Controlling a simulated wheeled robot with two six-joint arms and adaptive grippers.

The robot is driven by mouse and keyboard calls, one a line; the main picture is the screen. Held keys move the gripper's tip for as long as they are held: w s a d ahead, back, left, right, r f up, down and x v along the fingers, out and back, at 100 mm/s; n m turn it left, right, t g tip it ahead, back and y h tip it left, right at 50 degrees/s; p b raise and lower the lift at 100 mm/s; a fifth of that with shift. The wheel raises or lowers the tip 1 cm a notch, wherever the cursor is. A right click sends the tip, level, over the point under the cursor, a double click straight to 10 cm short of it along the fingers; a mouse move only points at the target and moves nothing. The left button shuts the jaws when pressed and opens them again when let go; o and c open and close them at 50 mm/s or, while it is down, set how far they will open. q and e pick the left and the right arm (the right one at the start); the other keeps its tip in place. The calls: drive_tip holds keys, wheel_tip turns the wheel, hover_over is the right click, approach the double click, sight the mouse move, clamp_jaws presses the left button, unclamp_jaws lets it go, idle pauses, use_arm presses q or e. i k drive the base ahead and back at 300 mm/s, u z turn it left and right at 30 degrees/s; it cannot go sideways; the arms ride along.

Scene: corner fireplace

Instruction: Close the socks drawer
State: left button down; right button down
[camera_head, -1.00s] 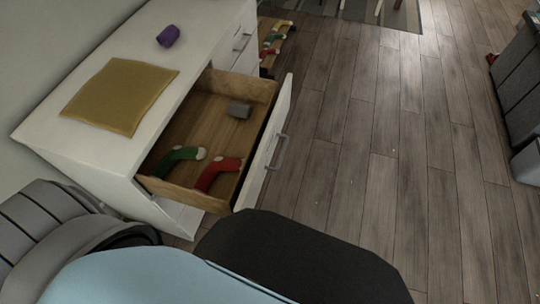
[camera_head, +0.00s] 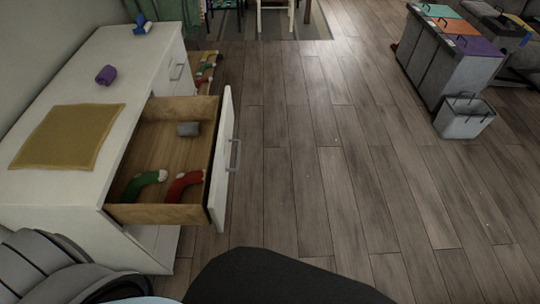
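The socks drawer (camera_head: 224,160) is pulled out from the white dresser (camera_head: 50,208). Inside it lie a green sock (camera_head: 143,185) and a red sock (camera_head: 184,184), both with white ends, near the front-left end, and a small grey item (camera_head: 188,129) toward the far end. The drawer's grey handle (camera_head: 235,155) is on its white front, facing right. Neither of my grippers shows in the view; only parts of my own body fill the bottom edge.
A mustard cloth (camera_head: 66,136) and a purple rolled item (camera_head: 106,75) lie on the dresser top. Another low open drawer with socks (camera_head: 205,72) shows behind. Grey bins (camera_head: 446,62) stand at the right. The wooden floor between is clear.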

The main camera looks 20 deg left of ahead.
sight(154, 143)
drive_tip(key=z, duration=0.35)
drive_tip(key=i, duration=1.4)
drive_tip(key=u, duration=3.95)
drive_tip(key=k, duration=1.25)
drive_tip(key=z, duration=1.75)
drive_tip(key=i, duration=0.5)
drive_tip(key=u, duration=0.05)
